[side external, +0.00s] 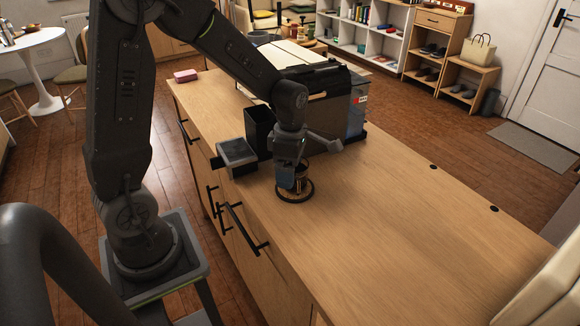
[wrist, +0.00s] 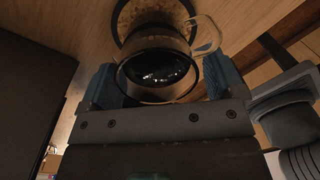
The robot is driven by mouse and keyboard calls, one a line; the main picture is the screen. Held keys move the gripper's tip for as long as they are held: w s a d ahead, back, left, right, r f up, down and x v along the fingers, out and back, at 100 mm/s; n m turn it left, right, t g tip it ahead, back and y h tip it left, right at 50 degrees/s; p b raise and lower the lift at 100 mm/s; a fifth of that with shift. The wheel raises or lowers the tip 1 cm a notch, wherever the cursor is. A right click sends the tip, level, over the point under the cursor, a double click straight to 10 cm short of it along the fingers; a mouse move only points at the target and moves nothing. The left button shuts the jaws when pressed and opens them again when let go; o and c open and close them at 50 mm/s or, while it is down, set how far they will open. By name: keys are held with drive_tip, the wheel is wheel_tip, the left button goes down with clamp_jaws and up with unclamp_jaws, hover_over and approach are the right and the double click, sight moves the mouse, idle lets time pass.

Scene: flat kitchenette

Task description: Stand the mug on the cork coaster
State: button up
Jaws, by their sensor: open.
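The mug (wrist: 150,42) is upright in the wrist view, with a dark rim, a dark shiny inside and a pale handle towards the upper right. It appears to stand on the round cork coaster (wrist: 166,11), which has a dark rim. My gripper (wrist: 162,82) is open, with one blue finger on each side of the mug; I cannot tell whether either touches it. In the side external view my gripper (side external: 288,181) reaches down over the coaster (side external: 295,200) and partly hides the mug (side external: 304,171).
A dark open box (side external: 258,127) and a grey-topped device (side external: 237,152) stand left of my gripper. A large dark appliance (side external: 330,105) stands behind it. A pink block (side external: 186,76) lies at the far left end. The wooden counter (side external: 400,225) is clear to the right.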

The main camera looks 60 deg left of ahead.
drive_tip(key=shift+r, duration=0.1)
wheel_tip(320, 180, up, 11)
drive_tip(key=s+d+r+m+t, duration=0.2)
drive_tip(key=s+m, duration=0.4)
drive_tip(key=m, duration=0.7)
drive_tip(key=s+d+r+m+t, duration=0.2)
drive_tip(key=s+d+m+t, duration=0.2)
drive_tip(key=m, duration=1)
drive_tip(key=s+d, duration=0.1)
drive_tip(key=s, duration=0.2)
drive_tip(key=shift+s+r, duration=0.15)
drive_tip(key=shift+s, duration=0.15)
drive_tip(key=shift+d, duration=0.1)
